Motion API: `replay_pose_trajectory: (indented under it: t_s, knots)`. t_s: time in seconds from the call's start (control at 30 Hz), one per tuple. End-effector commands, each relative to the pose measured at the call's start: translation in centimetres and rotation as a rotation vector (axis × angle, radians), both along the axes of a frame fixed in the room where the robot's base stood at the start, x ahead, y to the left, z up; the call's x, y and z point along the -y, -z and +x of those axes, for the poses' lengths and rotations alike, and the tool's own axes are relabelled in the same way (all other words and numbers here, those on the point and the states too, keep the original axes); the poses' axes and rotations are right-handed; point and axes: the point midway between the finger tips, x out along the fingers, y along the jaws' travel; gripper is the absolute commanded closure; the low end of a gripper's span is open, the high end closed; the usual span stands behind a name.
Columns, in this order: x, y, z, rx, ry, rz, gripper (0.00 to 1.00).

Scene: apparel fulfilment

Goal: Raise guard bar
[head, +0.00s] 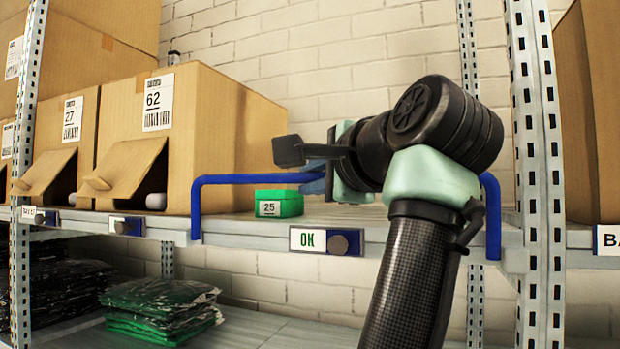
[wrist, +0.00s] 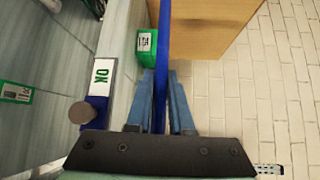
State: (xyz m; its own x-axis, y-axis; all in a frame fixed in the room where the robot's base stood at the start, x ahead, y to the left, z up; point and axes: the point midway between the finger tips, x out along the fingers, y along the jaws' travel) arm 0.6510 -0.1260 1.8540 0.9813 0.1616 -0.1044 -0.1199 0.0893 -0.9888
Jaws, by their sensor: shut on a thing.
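The blue guard bar (head: 240,179) spans the front of a shelf bay. Its bent ends come down at the shelf's front edge, and its crosspiece stands above the shelf. My gripper (head: 316,180) is shut on the crosspiece near its middle; my wrist and arm hide the part to the right. In the wrist view, the bar (wrist: 162,40) runs between the two blue fingers of my gripper (wrist: 162,90).
A small green box (head: 280,204) labelled 25 sits on the shelf near the bar. Below is an OK label (head: 308,239) with a dark knob (head: 340,243). Cardboard boxes (head: 214,120) stand left. Slotted uprights (head: 538,150) flank the bay. Green bagged garments (head: 160,298) lie below.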

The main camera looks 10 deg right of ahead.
Motion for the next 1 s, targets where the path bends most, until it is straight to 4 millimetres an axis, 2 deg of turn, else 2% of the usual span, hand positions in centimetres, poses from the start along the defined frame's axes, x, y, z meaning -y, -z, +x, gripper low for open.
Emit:
replay_pose_trajectory:
  t_s: [0.5, 0.53, 0.67, 1.0]
  knots:
    - [0.05, -0.02, 0.12, -0.012, 0.0, 0.008, 1.0]
    - [0.05, -0.02, 0.12, -0.012, 0.0, 0.008, 0.75]
    - [0.06, -0.01, 0.12, -0.012, 0.0, 0.008, 0.52]
    - [0.14, 0.05, -0.07, -0.012, 0.001, 0.008, 0.51]
